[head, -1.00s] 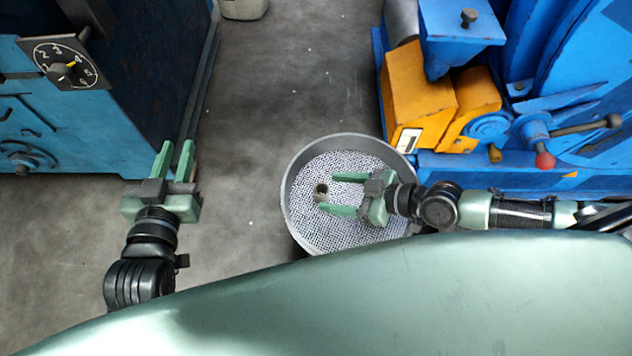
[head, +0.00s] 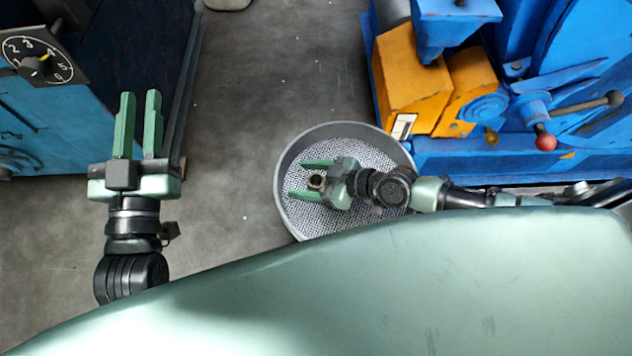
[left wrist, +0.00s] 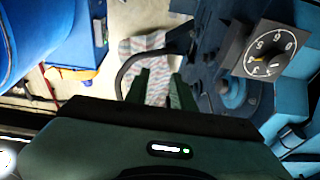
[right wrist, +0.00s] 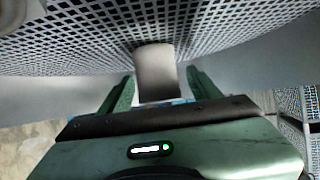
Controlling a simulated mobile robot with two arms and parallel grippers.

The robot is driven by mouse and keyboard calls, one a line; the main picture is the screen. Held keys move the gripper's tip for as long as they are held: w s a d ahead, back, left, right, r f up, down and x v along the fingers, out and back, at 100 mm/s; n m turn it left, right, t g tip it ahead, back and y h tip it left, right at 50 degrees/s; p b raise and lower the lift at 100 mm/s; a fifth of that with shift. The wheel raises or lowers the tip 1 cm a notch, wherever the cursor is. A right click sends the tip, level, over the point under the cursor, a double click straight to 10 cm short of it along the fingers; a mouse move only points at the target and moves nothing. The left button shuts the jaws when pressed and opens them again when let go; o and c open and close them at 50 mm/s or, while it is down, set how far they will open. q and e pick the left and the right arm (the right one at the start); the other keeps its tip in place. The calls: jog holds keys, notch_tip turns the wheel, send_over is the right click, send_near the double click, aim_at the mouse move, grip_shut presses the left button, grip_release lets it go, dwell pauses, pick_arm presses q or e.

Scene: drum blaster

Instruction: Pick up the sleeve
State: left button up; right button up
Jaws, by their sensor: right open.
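The sleeve (head: 316,182) is a small, dark-rimmed metal ring standing on the perforated floor of a round grey basket (head: 283,205). In the right wrist view the sleeve (right wrist: 155,72) is a plain grey cylinder against the mesh. My right gripper (head: 309,179) is open, with one green finger on each side of the sleeve; gaps show between the fingers and the sleeve in the right wrist view. My left gripper (head: 138,100) is open and empty, away to the left over the floor.
A blue machine with an orange guard (head: 410,85) and a red-knobbed lever (head: 545,142) stands to the right of the basket. A blue cabinet with a numbered dial (head: 38,60) stands at the left. Bare concrete floor (head: 265,90) lies between them.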

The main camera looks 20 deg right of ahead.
grip_shut()
jog(key=shift+r, duration=0.2)
